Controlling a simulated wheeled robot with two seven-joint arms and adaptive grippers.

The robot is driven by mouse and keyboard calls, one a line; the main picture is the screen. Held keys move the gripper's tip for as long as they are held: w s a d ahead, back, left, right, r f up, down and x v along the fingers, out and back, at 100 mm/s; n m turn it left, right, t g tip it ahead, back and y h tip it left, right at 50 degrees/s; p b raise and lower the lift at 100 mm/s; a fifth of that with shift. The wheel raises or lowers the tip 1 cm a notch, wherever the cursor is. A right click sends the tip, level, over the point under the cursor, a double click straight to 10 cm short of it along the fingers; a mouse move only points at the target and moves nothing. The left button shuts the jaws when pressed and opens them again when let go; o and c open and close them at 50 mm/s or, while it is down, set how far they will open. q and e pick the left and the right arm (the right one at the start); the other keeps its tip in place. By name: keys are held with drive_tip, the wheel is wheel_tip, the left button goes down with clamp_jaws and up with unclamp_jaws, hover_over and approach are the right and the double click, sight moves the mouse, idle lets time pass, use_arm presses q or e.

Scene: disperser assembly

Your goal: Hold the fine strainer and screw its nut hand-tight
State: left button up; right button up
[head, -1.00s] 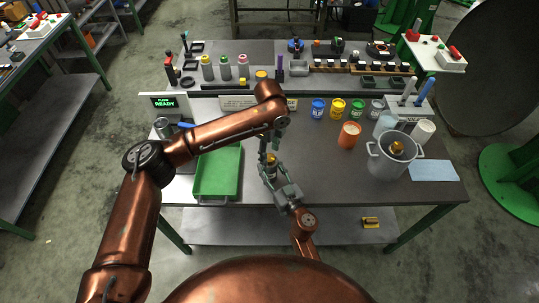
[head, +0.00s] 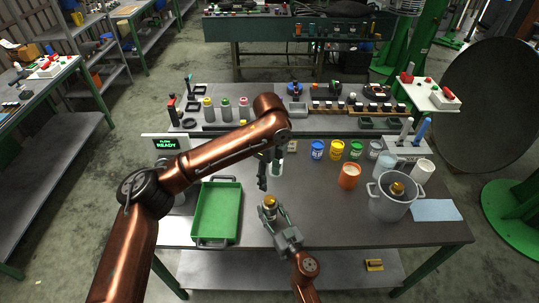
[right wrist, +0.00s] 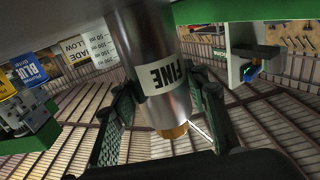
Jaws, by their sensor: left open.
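The fine strainer (right wrist: 150,45) is a metal cylinder with a white label reading FINE; a brass-coloured end (right wrist: 173,131), probably its nut, shows in the right wrist view. In the head view the strainer (head: 269,212) stands roughly upright with a brass-coloured top. My right gripper (head: 276,222) holds it above the table between the green tray and the orange cup, with a finger on each side. My left gripper (head: 270,176) is open and empty, pointing down just above the strainer, apart from it.
A green tray (head: 217,209) lies left of the strainer. An orange cup (head: 348,176) and a grey pot (head: 389,207) stand to the right. Several coloured cans (head: 336,150) stand behind. The table's front middle (head: 335,228) is clear.

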drive_tip(key=o, duration=0.5)
drive_tip(key=shift+o, duration=0.2)
drive_tip(key=shift+s, duration=0.1)
